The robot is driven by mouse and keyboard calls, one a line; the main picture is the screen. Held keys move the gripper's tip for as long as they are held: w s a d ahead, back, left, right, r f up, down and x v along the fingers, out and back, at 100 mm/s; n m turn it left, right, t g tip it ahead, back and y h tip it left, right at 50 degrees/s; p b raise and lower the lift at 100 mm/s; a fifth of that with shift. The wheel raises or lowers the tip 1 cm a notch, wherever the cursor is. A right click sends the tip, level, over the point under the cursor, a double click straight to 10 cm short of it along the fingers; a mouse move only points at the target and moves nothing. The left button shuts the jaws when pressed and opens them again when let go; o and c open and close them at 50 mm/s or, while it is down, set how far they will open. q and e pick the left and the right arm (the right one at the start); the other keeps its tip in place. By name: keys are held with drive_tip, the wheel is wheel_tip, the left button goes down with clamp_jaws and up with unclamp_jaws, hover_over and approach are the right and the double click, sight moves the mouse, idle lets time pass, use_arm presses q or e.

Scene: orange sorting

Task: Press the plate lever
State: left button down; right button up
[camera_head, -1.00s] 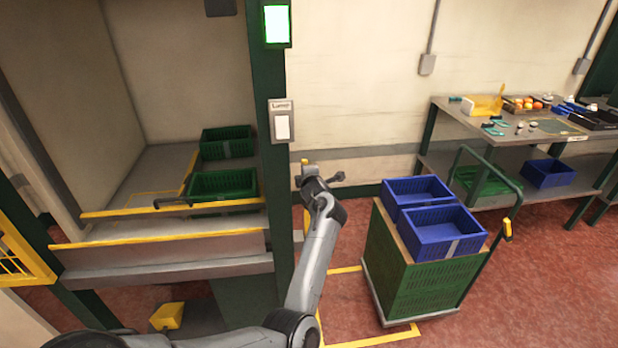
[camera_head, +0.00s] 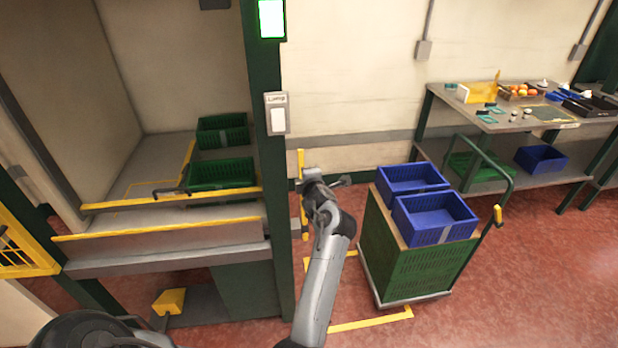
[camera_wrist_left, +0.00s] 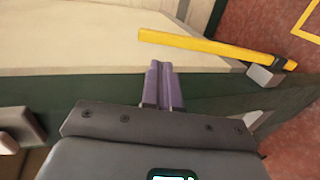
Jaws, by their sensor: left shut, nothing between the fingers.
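A long yellow bar (camera_head: 301,162), which looks like the lever, stands upright beside the dark green post, partly hidden behind my left wrist. In the left wrist view the yellow bar (camera_wrist_left: 205,45) crosses above and right of the fingertips, with a grey block at one end. My left gripper (camera_wrist_left: 162,66) is shut and empty, its purple fingers together. Its tips appear apart from the bar in that picture, though depth is hard to judge. In the head view my own wrist hides the fingers. My right gripper is not in view.
A switch plate (camera_head: 277,114) and a lit green panel (camera_head: 271,19) are on the post (camera_head: 262,75). Green crates (camera_head: 221,175) sit in the bay at left. A cart (camera_head: 405,270) with blue crates (camera_head: 435,218) stands right of my arm. A yellow pedal (camera_head: 169,301) is low left.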

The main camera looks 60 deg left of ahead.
use_arm(q)
drive_tip(key=shift+v, duration=1.55)
drive_tip(key=shift+f, duration=0.25)
